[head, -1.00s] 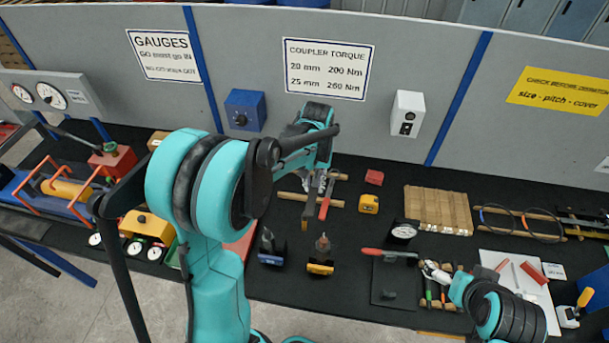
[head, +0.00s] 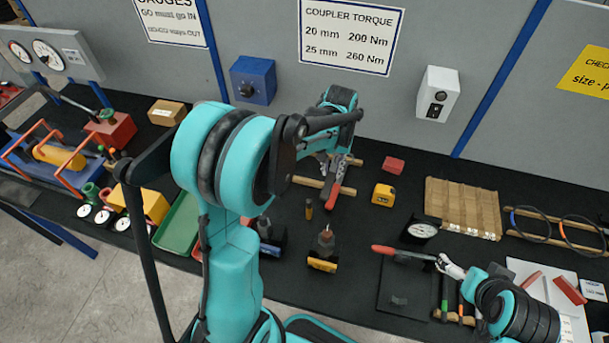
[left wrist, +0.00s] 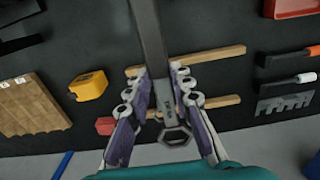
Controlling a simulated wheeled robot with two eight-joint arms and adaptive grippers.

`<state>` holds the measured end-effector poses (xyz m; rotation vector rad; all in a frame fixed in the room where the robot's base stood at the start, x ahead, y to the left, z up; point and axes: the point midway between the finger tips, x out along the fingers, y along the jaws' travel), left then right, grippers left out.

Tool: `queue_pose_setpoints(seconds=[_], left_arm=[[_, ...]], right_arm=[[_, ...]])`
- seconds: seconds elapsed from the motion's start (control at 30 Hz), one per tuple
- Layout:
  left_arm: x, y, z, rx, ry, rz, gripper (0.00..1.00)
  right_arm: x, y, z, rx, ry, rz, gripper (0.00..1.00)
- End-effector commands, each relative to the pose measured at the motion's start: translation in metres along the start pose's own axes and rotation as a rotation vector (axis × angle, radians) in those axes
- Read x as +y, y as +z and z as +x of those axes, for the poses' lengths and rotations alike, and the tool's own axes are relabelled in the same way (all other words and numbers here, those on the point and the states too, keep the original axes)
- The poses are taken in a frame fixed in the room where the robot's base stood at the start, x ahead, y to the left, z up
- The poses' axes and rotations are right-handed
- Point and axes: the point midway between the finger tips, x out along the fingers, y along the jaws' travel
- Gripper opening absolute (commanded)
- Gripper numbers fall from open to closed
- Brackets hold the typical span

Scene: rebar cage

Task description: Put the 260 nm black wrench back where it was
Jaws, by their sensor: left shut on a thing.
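My left gripper (head: 334,165) is over two wooden rails in the head view. In the left wrist view its fingers (left wrist: 165,105) are shut on a dark wrench (left wrist: 154,45). The wrench's shaft runs up out of the picture, and its ring end lies past the fingertips. The marking on it is too small to read fully. In the left wrist view the wrench crosses above the wooden rails (left wrist: 222,56); I cannot tell if it touches them. A red handle (head: 334,191) shows below the left gripper. My right gripper (head: 450,267) is beside a red-handled tool (head: 395,251); its jaw state is unclear.
A yellow block (head: 383,194) and a red block (head: 393,164) stand right of the rails. Upright tools (head: 324,245) stand nearer me. A slatted wooden board (head: 462,207) and a dial gauge (head: 421,231) are further right. Dark table surface shows between them.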

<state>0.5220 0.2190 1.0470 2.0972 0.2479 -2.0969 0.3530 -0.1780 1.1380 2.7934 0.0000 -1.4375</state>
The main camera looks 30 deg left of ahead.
Motion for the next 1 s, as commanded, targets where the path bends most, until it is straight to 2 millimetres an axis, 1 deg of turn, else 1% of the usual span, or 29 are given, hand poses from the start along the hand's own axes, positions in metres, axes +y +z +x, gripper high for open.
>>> queue_pose_setpoints(seconds=[0.13,0.4,0.5,0.63,0.77,1.0], left_arm=[[-0.020,-0.009,0.015,0.000,0.000,-0.005,0.00],[-0.077,-0.034,0.053,0.000,0.000,-0.007,0.00],[-0.093,-0.041,0.063,0.000,0.000,-0.005,0.00],[-0.104,-0.045,0.069,0.000,0.000,-0.003,0.00],[-0.106,-0.047,0.075,0.000,0.000,-0.001,0.00],[-0.105,-0.046,0.108,0.000,0.000,-0.001,0.00]], right_arm=[[0.000,0.004,0.005,0.000,0.000,0.000,1.00],[0.000,0.010,0.014,0.000,0.000,0.000,1.00],[0.000,0.011,0.016,0.000,0.000,0.000,1.00],[0.000,0.012,0.017,0.000,0.000,0.000,1.00],[0.000,0.013,0.018,0.000,0.000,0.000,1.00],[0.000,0.018,0.026,0.000,0.000,0.000,1.00]])
